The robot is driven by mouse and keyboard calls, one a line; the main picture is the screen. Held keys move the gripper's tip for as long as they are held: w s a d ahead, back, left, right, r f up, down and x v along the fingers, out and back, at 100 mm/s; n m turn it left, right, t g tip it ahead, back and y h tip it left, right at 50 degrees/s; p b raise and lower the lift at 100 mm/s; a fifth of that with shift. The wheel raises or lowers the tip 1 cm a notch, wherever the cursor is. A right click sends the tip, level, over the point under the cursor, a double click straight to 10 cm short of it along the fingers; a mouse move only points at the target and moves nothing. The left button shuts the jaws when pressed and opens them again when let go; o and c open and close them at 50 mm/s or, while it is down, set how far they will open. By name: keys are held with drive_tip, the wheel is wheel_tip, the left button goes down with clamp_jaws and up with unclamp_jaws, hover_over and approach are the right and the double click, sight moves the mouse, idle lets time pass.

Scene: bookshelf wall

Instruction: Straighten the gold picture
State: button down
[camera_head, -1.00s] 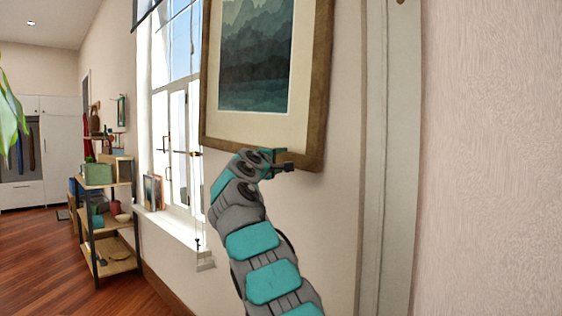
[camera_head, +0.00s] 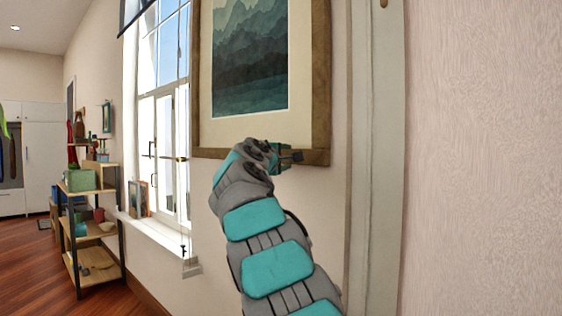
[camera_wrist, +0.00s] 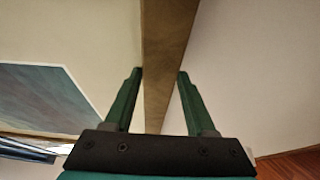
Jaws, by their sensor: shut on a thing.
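The gold picture (camera_head: 320,80) hangs on the wall. It has a brown-gold frame, a cream mat and a blue-green mountain print. Its right side looks about upright in the head view; its lower edge slopes slightly down to the right, and its top is out of view. My gripper (camera_head: 286,157) is at the lower edge of the frame, near the lower right corner. In the wrist view, the fingers of my gripper (camera_wrist: 160,73) are on both sides of a bar of the frame (camera_wrist: 168,40), shut on it. The exact contact is partly hidden.
A tall window (camera_head: 166,130) with a sill is left of the picture. A pale upright trim (camera_head: 377,150) stands close on its right. Farther left is a wooden shelf unit (camera_head: 92,232) with several objects. Wooden floor (camera_head: 40,265) lies open at lower left.

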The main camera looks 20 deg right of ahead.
drive_tip(key=shift+s+r, duration=0.1)
drive_tip(key=shift+r, duration=0.15)
drive_tip(key=c, duration=0.5)
unclamp_jaws()
drive_tip(key=shift+c, duration=0.2)
drive_tip(key=o, duration=0.3)
drive_tip(key=shift+f, duration=0.15)
drive_tip(key=shift+a+f, duration=0.1)
drive_tip(key=b+v, duration=0.1)
drive_tip(key=v, duration=0.6)
drive_tip(key=shift+s+a, duration=0.2)
drive_tip(key=shift+s, duration=0.05)
